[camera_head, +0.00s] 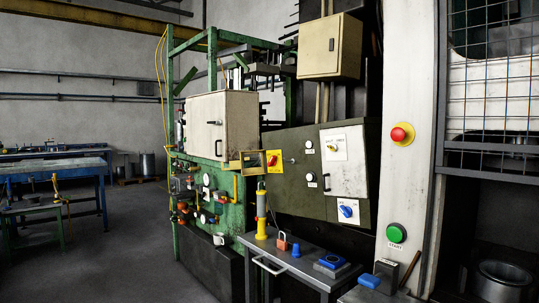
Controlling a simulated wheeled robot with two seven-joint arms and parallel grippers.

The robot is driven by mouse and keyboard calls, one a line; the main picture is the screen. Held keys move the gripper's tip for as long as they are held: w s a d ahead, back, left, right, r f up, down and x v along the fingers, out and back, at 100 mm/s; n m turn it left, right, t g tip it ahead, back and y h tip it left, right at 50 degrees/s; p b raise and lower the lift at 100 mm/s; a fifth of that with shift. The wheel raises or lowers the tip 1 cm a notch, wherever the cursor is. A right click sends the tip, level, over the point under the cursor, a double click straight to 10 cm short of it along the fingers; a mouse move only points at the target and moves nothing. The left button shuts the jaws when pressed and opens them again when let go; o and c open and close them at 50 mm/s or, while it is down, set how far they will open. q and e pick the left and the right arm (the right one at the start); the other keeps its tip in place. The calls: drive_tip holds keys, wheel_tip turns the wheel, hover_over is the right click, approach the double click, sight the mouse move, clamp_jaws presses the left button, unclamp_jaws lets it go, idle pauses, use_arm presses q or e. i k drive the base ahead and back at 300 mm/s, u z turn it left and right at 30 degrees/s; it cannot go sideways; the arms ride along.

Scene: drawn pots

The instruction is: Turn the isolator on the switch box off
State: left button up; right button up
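The dark green-grey switch box (293,190) is mounted at the middle of the view, with a pale door (345,178) at its right. A red rotary handle on a yellow plate (273,160) sits at its upper left and looks like an isolator; its exact position is too small to read. A yellow knob on a white plate (334,148) and a blue knob on a white plate (347,211) sit on the right part. The labels are too small to read. Neither of my grippers shows in the view.
A grey trolley (300,266) holding a yellow-and-black tool (262,212), a red padlock (282,241) and blue items stands before the box. A pale column (405,170) carries a red button (401,134) and a green button (396,233). Floor at left (120,240) is clear.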

sight(272, 161)
drive_tip(key=u, duration=0.2)
drive_tip(key=i, duration=2.5)
drive_tip(key=u, duration=0.4)
